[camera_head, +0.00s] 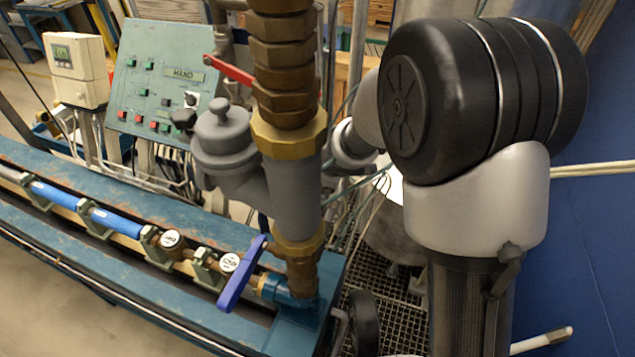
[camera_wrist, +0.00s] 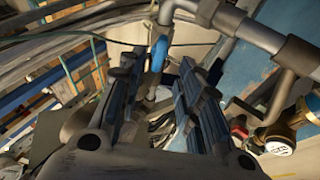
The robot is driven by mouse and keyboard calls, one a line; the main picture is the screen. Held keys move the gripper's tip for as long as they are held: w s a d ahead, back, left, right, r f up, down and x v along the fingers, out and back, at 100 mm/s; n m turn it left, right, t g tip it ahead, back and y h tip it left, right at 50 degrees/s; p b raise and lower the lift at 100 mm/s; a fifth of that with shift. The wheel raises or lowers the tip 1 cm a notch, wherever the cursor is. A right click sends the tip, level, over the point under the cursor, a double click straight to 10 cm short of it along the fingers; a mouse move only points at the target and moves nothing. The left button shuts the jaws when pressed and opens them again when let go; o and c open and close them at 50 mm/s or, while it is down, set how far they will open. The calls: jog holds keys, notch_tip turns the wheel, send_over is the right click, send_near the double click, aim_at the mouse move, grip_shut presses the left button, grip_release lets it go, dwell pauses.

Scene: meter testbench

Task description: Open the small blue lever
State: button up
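A blue lever (camera_head: 240,275) stands at a slant on the pipe at the right end of the bench in the head view. It is beside a brass joint and a blue elbow. In the wrist view my gripper (camera_wrist: 158,78) has its two dark fingers apart, with nothing held between them. A small blue piece (camera_wrist: 159,53) shows beyond the fingertips, beside a grey pipe. I cannot tell whether it is the same lever or how far away it is. My gripper does not clearly show in the head view, where my arm fills the right side.
A thick vertical pipe with brass fittings (camera_head: 289,123) stands near the blue lever. A red lever (camera_head: 230,70) and a green control panel (camera_head: 160,85) are behind. Meters with white caps (camera_head: 229,262) line the bench. A grey pipe (camera_wrist: 245,30) crosses the wrist view's upper right.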

jog(key=b+x, duration=0.1)
jog(key=x, duration=0.5)
jog(key=shift+f+b, duration=0.15)
jog(key=shift+b, duration=0.2)
jog(key=shift+w, duration=0.1)
jog(key=shift+c, duration=0.2)
grip_shut()
